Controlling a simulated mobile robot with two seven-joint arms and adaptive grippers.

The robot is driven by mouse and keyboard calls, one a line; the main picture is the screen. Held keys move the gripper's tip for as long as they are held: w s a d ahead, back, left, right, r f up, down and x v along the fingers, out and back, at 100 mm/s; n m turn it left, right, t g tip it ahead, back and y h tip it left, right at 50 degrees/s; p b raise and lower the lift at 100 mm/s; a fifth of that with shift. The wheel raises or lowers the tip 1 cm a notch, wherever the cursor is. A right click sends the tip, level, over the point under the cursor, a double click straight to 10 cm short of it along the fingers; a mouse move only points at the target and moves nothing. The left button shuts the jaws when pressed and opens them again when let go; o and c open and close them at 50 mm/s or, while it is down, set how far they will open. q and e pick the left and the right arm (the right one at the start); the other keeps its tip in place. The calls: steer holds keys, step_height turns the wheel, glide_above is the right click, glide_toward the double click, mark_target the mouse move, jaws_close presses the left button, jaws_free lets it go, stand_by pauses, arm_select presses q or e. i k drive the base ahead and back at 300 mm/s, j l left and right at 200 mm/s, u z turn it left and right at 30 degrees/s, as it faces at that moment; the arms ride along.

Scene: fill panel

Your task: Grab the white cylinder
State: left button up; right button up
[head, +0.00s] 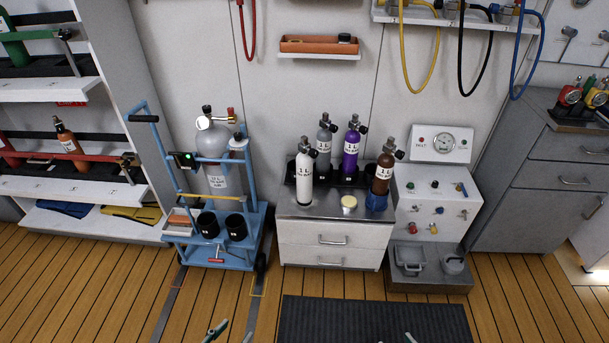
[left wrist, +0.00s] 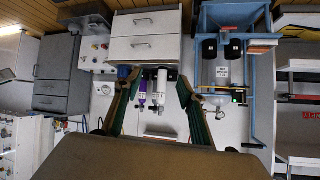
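The white cylinder (head: 304,184), with a black valve on top, stands upright at the left front of the low cabinet's grey top (head: 327,208). My left gripper (head: 233,334) shows only its fingertips at the bottom edge of the head view, well short of the cabinet. In the upside-down left wrist view, my left gripper (left wrist: 156,80) is open and empty, its green fingers wide apart. A small tip of my right gripper (head: 410,338) shows at the bottom edge.
Grey (head: 323,145), purple (head: 350,150) and brown (head: 382,178) cylinders stand near the white one. A blue trolley (head: 257,225) with a large tank is left; a control panel (head: 435,205) is right. The floor before the cabinet is open.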

mark_target(303, 162)
steer(key=i+j, duration=0.2)
steer(key=i+j+z, duration=0.55)
steer(key=i+j, duration=0.15)
